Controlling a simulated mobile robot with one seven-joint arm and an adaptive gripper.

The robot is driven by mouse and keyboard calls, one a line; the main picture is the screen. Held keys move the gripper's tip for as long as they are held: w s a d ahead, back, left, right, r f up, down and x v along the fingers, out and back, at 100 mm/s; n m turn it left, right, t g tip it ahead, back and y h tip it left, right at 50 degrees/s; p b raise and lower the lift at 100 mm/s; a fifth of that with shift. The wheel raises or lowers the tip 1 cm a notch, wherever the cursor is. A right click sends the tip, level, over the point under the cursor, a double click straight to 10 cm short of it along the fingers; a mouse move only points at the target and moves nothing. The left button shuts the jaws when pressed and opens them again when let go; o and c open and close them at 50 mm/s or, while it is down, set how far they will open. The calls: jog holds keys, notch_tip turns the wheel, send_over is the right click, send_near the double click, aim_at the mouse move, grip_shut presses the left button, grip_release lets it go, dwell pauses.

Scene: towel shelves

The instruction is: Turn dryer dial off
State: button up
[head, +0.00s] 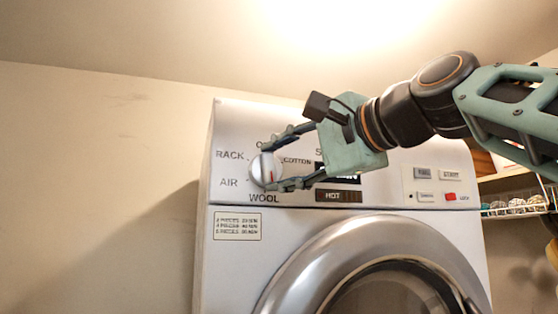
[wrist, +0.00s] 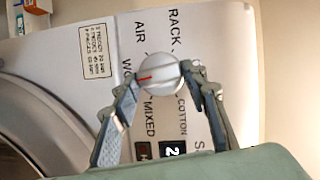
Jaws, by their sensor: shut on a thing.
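The dryer dial (head: 264,172) is a round silver-white knob on the upper left of the dryer's control panel. It also shows in the wrist view (wrist: 159,72), where its red mark points left, towards the partly hidden WOOL label. RACK, AIR, WOOL and COTTON labels surround it. My gripper (head: 267,165) reaches in from the right, with one finger above the dial and one below. In the wrist view, the fingers (wrist: 160,76) are closed on the dial's two sides. The fingers hide parts of the labels.
The white dryer (head: 220,270) has a round door (head: 300,280) below the panel. Buttons (head: 436,172) and a red light sit at the panel's right. A shelf with a wire basket (head: 515,209) stands at the right. The wall to the left is clear.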

jog(key=n+h, duration=0.1)
jog(key=n, duration=0.2)
jog(key=n+g+h, duration=0.1)
jog(key=n, duration=0.1)
jog(key=shift+a+r+h, duration=0.15)
jog(key=shift+r+h, duration=0.15)
jog(key=shift+n, duration=0.4)
jog(key=o, duration=1.2)
jog(key=shift+c, duration=0.2)
jog(key=shift+s, duration=0.15)
jog(key=v, duration=1.2)
jog(key=shift+r, duration=0.1)
